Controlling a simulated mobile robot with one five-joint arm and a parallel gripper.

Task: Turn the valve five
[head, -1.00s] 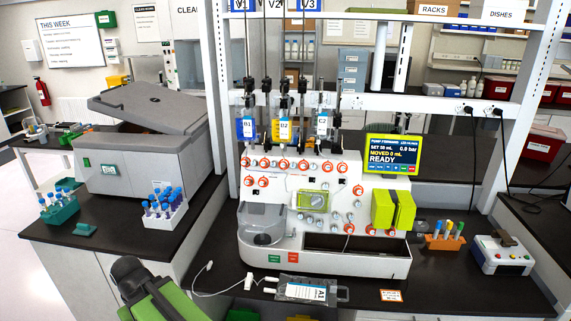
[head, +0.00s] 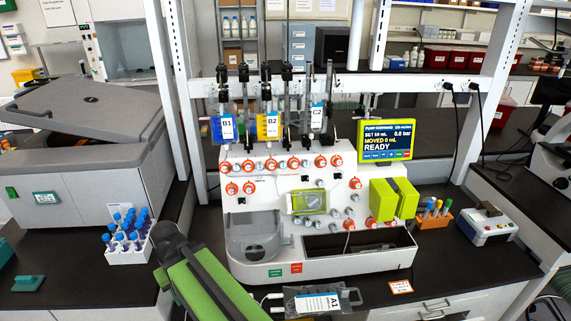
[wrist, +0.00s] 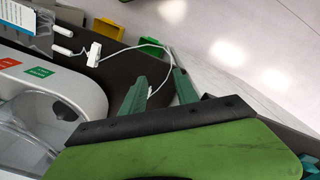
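The cell processor (head: 290,262) is a white machine with several orange round valves on its front panel. An upper row of them runs from a left valve (head: 226,167) to a right valve (head: 337,160); others sit lower. Their numbers are too small to read, so I cannot tell which is valve five. My gripper (wrist: 158,82) shows two teal fingers apart in the wrist view, with nothing between them. It is over the bench front, beside the machine's lower left corner, away from the valves. In the head view my green arm hides it.
A clear bag labelled A1 (head: 318,301) lies before the machine. Hanging bags B1 (head: 227,127), B2 (head: 272,124) and C2 (head: 316,119) are above the valves. A green-framed screen (head: 387,140) reads READY. A tube rack (head: 128,252) stands left, an orange rack (head: 434,219) right.

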